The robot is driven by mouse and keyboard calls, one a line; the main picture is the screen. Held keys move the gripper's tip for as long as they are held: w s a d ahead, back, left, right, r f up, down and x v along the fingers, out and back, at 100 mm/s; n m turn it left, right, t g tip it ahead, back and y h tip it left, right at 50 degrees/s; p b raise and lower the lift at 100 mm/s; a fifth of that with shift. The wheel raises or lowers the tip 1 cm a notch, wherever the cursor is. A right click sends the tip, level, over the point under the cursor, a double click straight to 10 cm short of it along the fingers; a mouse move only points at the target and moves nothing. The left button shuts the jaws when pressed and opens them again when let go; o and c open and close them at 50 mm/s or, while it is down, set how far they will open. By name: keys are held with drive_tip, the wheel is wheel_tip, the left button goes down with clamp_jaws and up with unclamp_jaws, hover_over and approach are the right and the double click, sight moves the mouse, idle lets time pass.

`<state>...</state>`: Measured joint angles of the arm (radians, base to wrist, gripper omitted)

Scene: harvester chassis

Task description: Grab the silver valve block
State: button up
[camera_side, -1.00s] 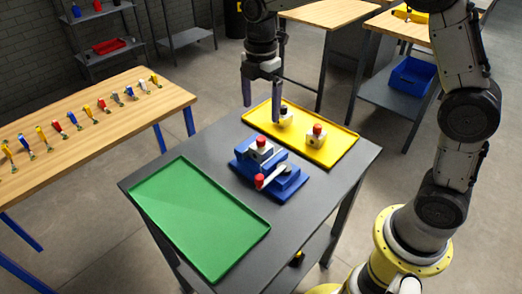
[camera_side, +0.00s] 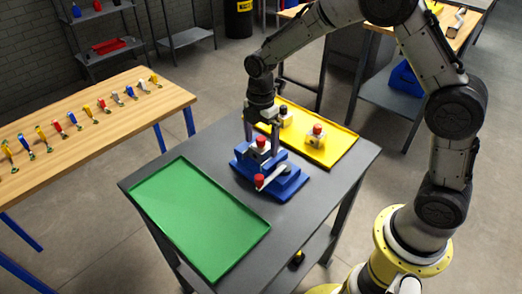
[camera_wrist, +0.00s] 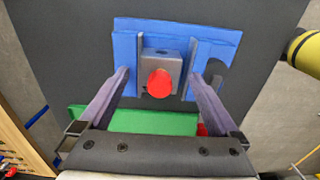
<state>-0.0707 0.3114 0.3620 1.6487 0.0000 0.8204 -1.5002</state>
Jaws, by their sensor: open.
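The silver valve block (camera_side: 259,151) with a red cap sits in the blue fixture (camera_side: 290,186) on the dark table. In the wrist view the silver valve block (camera_wrist: 172,58) lies between the fixture's two raised blue jaws, its red cap facing the camera. My gripper (camera_side: 262,140) is above the fixture, fingers pointing down. In the wrist view my gripper (camera_wrist: 162,76) is open, with one finger on each side of the block and gaps between. I cannot tell how far the fingertips are above the block. A red-knobbed lever (camera_side: 270,177) is on the fixture's front.
An empty green tray (camera_side: 200,220) lies at the left. A wooden bench (camera_side: 90,115) stands farther left.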

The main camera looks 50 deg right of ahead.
clamp_jaws()
idle(0.5)
drive_tip(key=shift+r, duration=0.1)
